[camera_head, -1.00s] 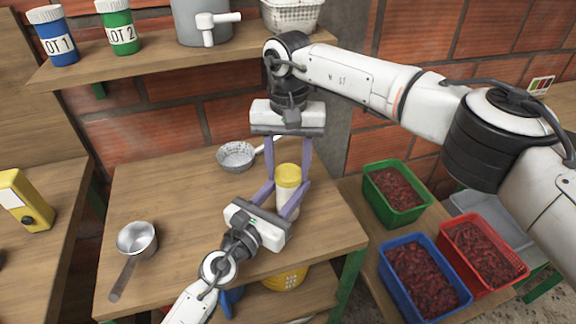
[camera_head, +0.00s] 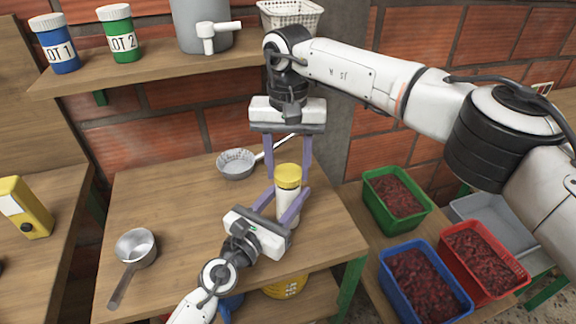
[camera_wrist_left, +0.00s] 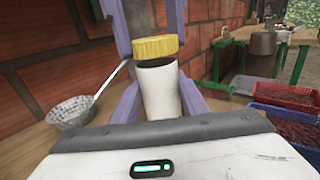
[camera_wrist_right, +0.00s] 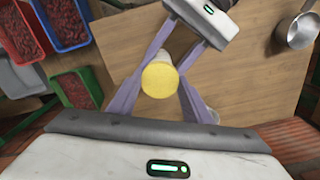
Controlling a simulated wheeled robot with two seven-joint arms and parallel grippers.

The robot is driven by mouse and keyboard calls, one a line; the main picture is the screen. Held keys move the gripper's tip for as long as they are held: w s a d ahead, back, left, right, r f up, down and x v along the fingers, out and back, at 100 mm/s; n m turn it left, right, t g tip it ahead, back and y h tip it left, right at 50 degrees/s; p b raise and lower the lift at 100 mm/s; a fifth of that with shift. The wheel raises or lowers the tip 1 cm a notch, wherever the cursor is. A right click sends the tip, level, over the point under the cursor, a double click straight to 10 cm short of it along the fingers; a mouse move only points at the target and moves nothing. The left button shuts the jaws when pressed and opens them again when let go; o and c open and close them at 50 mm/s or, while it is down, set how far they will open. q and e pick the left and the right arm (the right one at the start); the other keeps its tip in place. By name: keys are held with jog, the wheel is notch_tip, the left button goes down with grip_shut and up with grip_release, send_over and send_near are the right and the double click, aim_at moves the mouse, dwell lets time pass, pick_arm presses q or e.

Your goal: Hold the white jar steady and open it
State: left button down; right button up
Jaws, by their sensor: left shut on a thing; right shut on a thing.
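The white jar (camera_head: 287,206) stands upright near the right side of the wooden table. My left gripper (camera_head: 284,199) is shut on its body from the front; it also shows in the left wrist view (camera_wrist_left: 160,98). The yellow lid (camera_head: 288,174) is above the jar, held between the fingers of my right gripper (camera_head: 288,172), which comes down from above. In the left wrist view the lid (camera_wrist_left: 155,47) looks slightly tilted, with the jar's dark open mouth visible below it. The right wrist view shows the lid (camera_wrist_right: 160,80) from above, hiding the jar's mouth.
A strainer (camera_head: 237,163) lies behind the jar and a saucepan (camera_head: 135,246) sits at the table's left front. Green (camera_head: 428,210), blue (camera_head: 386,270) and red (camera_head: 446,262) crates stand to the right. A shelf (camera_head: 180,62) runs along the back wall. The table's middle is clear.

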aim_at(288, 172)
jog(key=shift+r, duration=2)
pick_arm(q)
jog(key=c, duration=1)
grip_release()
